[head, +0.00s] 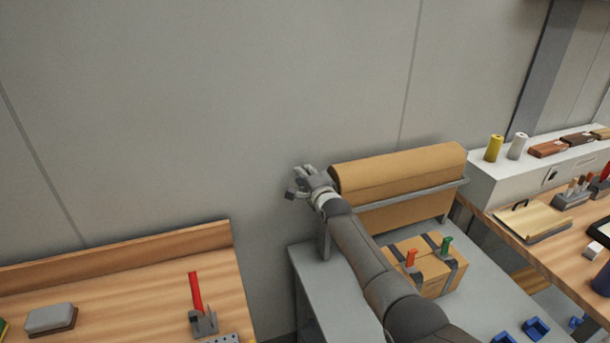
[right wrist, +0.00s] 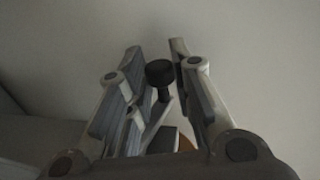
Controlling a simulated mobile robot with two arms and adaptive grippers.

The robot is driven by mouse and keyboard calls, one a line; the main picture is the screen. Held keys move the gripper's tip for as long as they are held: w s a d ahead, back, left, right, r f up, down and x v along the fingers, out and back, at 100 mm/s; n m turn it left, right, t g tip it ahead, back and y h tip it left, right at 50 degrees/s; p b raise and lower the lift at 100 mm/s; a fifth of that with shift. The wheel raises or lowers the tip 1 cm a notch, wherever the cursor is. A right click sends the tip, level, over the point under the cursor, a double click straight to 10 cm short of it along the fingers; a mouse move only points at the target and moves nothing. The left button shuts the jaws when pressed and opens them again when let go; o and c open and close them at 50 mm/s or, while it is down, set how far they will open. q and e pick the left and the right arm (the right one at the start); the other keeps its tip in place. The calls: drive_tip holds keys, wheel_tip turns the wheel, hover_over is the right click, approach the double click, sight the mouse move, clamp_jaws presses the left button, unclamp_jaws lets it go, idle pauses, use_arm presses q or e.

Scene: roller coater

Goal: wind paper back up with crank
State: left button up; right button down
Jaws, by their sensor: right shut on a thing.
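The roll of brown paper (head: 395,170) lies across a grey stand at the back, with a brown sheet hanging below its front bar. My right gripper (head: 299,182) is at the roll's left end, beside the wall. In the right wrist view, my right gripper (right wrist: 158,58) is shut on the crank, whose black knob (right wrist: 159,72) and grey arm (right wrist: 157,120) show between its fingers. In the head view my gripper mostly hides the crank. My left gripper is not in view.
A taped cardboard box (head: 433,277) with red- and green-handled tools stands on the grey table (head: 487,298) below the roll. A wooden bench (head: 140,285) with a red-handled tool is at left. A cluttered wooden bench (head: 520,232) is at right.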

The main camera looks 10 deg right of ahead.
drive_tip(key=shift+w+a+f+g+p, duration=0.15)
drive_tip(key=shift+g+p, duration=0.7)
drive_tip(key=shift+g, duration=0.15)
drive_tip(key=shift+f+g+h, duration=0.25)
drive_tip(key=shift+g+h, duration=0.05)
drive_tip(key=shift+g, duration=0.1)
drive_tip(key=shift+f+g, duration=0.3)
drive_tip(key=shift+g, duration=0.1)
drive_tip(key=shift+f+g+h+b, duration=0.45)
drive_tip(key=shift+g+b, duration=0.85)
drive_tip(key=shift+b, duration=1.25)
drive_tip(key=shift+f, duration=0.1)
drive_tip(key=c, duration=1.3)
unclamp_jaws()
drive_tip(key=shift+o, duration=0.2)
